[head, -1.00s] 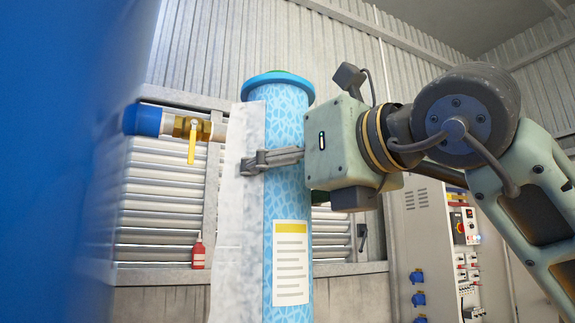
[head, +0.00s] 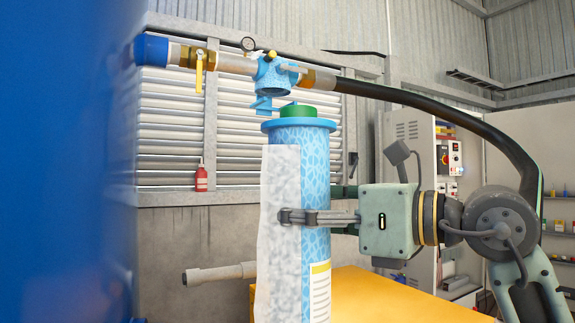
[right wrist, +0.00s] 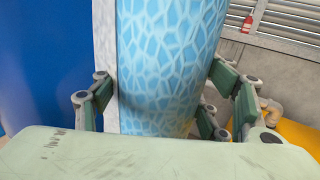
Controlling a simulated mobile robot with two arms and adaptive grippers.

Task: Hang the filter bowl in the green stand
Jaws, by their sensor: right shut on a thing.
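The filter bowl (head: 315,175) is a tall light-blue patterned cylinder with a wider blue rim, a green top and a yellow-and-white label. It stands upright in the middle of the head view, its lower end out of frame. A pale mottled strip (head: 276,215) runs down its left side. My right gripper (head: 312,216) is shut around the bowl's upper part from the right. In the right wrist view the bowl (right wrist: 165,60) fills the space between the fingers. I cannot make out the green stand. My left gripper is not in view.
A light-blue filter head (head: 272,76) with a gauge hangs on the pipe behind and above the bowl. A black hose (head: 440,105) runs right from it. A yellow surface (head: 375,295) lies low behind the bowl. A large blue tank wall (head: 65,160) blocks the left side.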

